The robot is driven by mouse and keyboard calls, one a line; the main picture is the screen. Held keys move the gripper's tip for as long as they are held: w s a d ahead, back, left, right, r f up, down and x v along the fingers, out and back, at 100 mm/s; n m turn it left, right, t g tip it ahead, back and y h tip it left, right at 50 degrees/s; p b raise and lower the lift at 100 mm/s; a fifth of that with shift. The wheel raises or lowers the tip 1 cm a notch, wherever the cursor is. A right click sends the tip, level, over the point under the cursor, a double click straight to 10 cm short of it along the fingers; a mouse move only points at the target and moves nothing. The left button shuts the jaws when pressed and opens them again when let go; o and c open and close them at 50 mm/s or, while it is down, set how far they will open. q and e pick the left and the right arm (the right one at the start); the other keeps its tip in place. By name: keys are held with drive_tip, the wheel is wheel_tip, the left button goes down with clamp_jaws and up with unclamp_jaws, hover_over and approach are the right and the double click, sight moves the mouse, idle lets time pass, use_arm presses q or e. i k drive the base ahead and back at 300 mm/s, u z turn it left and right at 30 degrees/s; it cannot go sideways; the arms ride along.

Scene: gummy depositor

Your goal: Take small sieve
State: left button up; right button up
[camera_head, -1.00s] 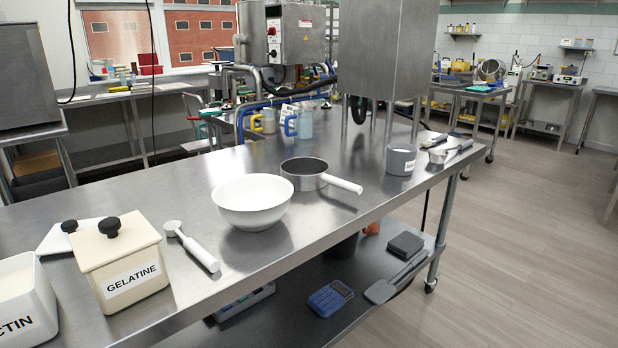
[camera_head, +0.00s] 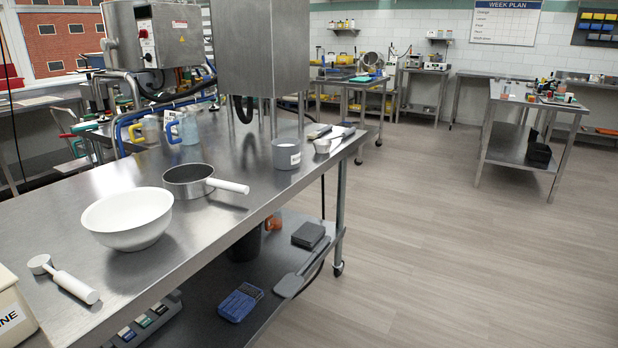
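A round grey metal vessel with a white handle (camera_head: 189,181) rests on the steel table (camera_head: 240,212), right behind a white bowl (camera_head: 128,218). Its inside is dark, and I cannot tell whether it has a mesh like a sieve or a solid bottom like a pan. A small cup-like tool with a handle (camera_head: 322,146) lies near the table's right end, too small to identify. A white scoop (camera_head: 73,285) lies at the front left. Neither of my grippers is in view.
A grey labelled cup (camera_head: 286,154) stands near the table's right end. Two jugs stand further back, beside a large machine (camera_head: 160,38). The lower shelf (camera_head: 205,313) holds a blue item (camera_head: 240,303) and a grey paddle. Open floor (camera_head: 450,260) lies to the right.

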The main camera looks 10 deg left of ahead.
sight(188, 180)
drive_tip(key=z, duration=0.55)
drive_tip(key=i, duration=3.05)
drive_tip(key=u, duration=4.5)
